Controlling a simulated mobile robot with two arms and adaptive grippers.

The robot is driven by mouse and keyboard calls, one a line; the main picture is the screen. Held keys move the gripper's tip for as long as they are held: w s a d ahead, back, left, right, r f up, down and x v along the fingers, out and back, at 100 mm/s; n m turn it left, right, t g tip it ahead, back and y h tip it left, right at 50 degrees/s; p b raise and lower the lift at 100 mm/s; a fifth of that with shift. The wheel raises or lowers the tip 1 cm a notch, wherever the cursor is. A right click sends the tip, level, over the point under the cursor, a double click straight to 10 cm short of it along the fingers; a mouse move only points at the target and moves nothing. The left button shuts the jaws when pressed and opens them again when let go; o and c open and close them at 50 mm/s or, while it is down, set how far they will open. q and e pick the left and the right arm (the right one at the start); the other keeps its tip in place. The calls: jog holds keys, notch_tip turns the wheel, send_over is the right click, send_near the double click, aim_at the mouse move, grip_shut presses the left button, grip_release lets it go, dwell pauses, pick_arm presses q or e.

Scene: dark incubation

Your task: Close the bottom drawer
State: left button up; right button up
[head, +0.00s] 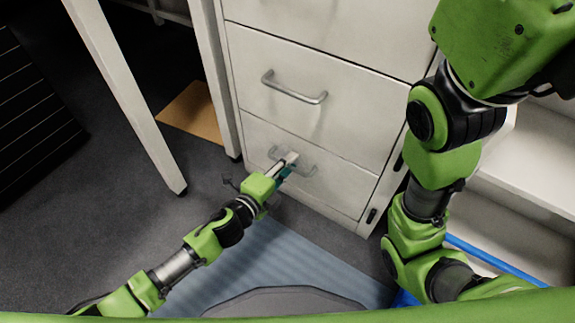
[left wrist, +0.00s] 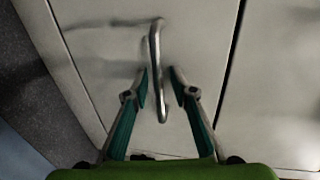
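The bottom drawer (head: 342,193) is the lowest front of a white cabinet. In the head view its front looks flush or nearly flush with the cabinet; a small gap is hard to tell. Its metal bar handle (head: 309,170) is partly hidden by my left gripper (head: 290,160). In the left wrist view the handle (left wrist: 158,100) stands between the two fingers of my left gripper (left wrist: 159,72). The fingers are apart, one on each side of the bar, and the drawer front (left wrist: 100,55) lies just beyond them. My right gripper is out of view.
A closed drawer (head: 345,95) with its own handle (head: 293,91) is above. A white table leg (head: 130,95) stands left of the cabinet. White shelves (head: 535,155) are at the right, behind my right arm. Grey floor (head: 130,225) is open at the left.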

pick_arm(q)
jog(key=v, duration=1.2)
